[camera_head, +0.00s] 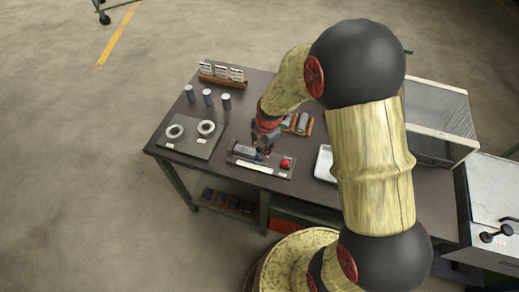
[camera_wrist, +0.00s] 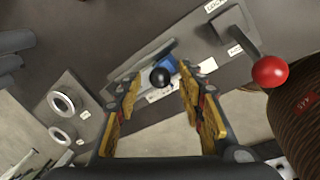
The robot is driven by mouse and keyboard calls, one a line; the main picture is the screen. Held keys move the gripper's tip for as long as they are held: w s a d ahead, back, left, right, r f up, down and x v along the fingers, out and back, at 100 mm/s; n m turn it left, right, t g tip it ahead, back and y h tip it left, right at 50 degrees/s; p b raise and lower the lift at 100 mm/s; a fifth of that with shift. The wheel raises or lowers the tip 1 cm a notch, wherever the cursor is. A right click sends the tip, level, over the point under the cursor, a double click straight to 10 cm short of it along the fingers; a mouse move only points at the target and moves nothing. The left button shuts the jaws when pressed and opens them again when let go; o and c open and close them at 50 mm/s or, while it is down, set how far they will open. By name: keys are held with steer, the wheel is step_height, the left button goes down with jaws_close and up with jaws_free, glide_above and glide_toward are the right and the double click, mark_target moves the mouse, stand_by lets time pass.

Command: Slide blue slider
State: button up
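The blue slider (camera_wrist: 171,65) sits on a grey panel on the table, with a black ball knob (camera_wrist: 159,77) standing up from it. In the head view, a bit of the blue slider (camera_head: 260,155) shows just below my gripper (camera_head: 264,147). In the wrist view, the two yellow-padded fingers of my gripper (camera_wrist: 160,84) are spread apart, with the black knob between their tips. Gaps show on both sides of the knob, so the fingers do not appear to touch it. The knob's height relative to the fingertips is hard to tell.
A red ball lever (camera_wrist: 270,72) stands close to the right of the slider. A plate with two rings (camera_head: 190,132) lies left, with several grey cylinders (camera_head: 207,97) behind. A wooden holder (camera_head: 297,124) and white tray (camera_head: 325,162) are to the right.

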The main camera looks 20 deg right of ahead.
steer(key=shift+w+a+f, duration=0.1)
steer(key=shift+w+f, duration=0.15)
steer(key=shift+f, duration=0.8)
steer(key=shift+c, duration=1)
steer(key=c, duration=0.4)
steer(key=shift+r, duration=0.1)
steer(key=c, duration=0.4)
